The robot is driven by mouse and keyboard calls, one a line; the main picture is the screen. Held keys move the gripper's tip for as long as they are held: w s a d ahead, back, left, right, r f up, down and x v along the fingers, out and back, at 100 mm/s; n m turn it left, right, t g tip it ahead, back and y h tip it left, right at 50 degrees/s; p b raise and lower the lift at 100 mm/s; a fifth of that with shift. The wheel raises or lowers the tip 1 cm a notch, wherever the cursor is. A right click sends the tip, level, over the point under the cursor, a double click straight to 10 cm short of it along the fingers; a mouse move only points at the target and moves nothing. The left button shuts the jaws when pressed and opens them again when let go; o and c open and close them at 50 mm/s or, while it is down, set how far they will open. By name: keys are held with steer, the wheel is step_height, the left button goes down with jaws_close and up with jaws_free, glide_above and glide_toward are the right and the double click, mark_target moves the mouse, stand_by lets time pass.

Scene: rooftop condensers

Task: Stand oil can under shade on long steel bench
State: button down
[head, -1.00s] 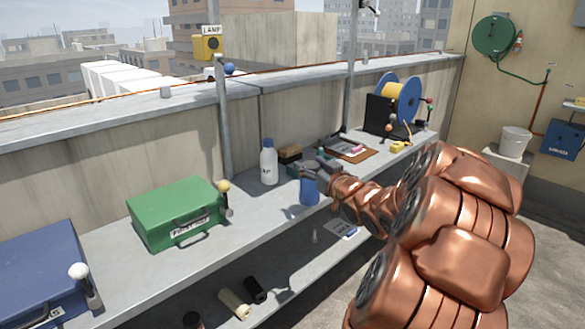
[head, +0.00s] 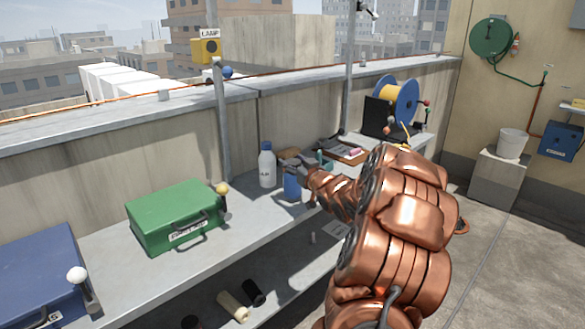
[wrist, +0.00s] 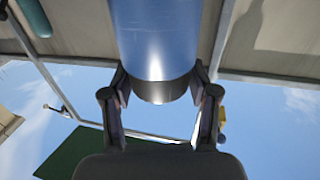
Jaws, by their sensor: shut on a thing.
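The blue can (head: 292,188), which I take for the oil can, is upright in my gripper (head: 291,166) over the long steel bench (head: 125,277). I cannot tell whether its base touches the bench. In the wrist view the shiny can (wrist: 155,35) sits between the fingers of my gripper (wrist: 157,98). A white bottle (head: 267,167) stands just left of the can on the bench. I cannot pick out the shade for certain; a dark green panel (wrist: 85,153) shows against the sky in the wrist view.
A green toolbox (head: 175,215) and a blue case (head: 38,275) stand on the bench at left. A clipboard (head: 345,153) and a yellow cable reel (head: 397,98) are farther right. The parapet wall (head: 120,165) runs behind. Bare bench lies between toolbox and bottle.

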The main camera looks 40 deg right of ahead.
steer(key=shift+f, duration=0.6)
steer(key=shift+f, duration=0.1)
steer(key=shift+f, duration=0.15)
steer(key=shift+c, duration=1.5)
jaws_free()
steer(key=v, duration=1.2)
